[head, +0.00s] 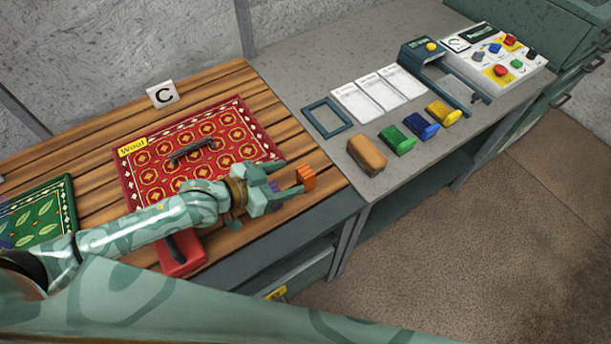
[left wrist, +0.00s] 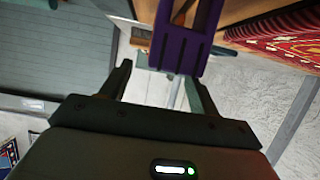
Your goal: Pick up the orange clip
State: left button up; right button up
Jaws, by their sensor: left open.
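The orange clip (head: 306,177) shows in the head view at the front right edge of the wooden table, just beyond my left fingertips. My left gripper (head: 291,180) is open, with its fingers pointing toward the clip. A purple clip (head: 274,188) shows partly behind and between the fingers. In the left wrist view the purple clip (left wrist: 187,38) looms large ahead of the open fingers (left wrist: 157,85). I cannot clearly make out the orange clip there. My right gripper is not in view.
A red patterned rug (head: 158,190) with a dark handle (head: 192,151) lies behind my arm. A red tool (head: 181,254) is beside the forearm. The grey bench (head: 318,88) to the right carries a tan brush block (head: 367,154), coloured blocks and white cards. Open floor lies front right.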

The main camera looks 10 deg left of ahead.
aim_at(306, 170)
pick_arm(q)
jog(key=b+x, duration=0.1)
jog(key=x, duration=0.5)
jog(key=shift+w+d, duration=0.15)
jog(key=shift+w, duration=0.05)
jog(key=shift+s+r, duration=0.1)
jog(key=c, duration=1)
jog(key=shift+r, duration=0.1)
jog(key=shift+c, duration=0.2)
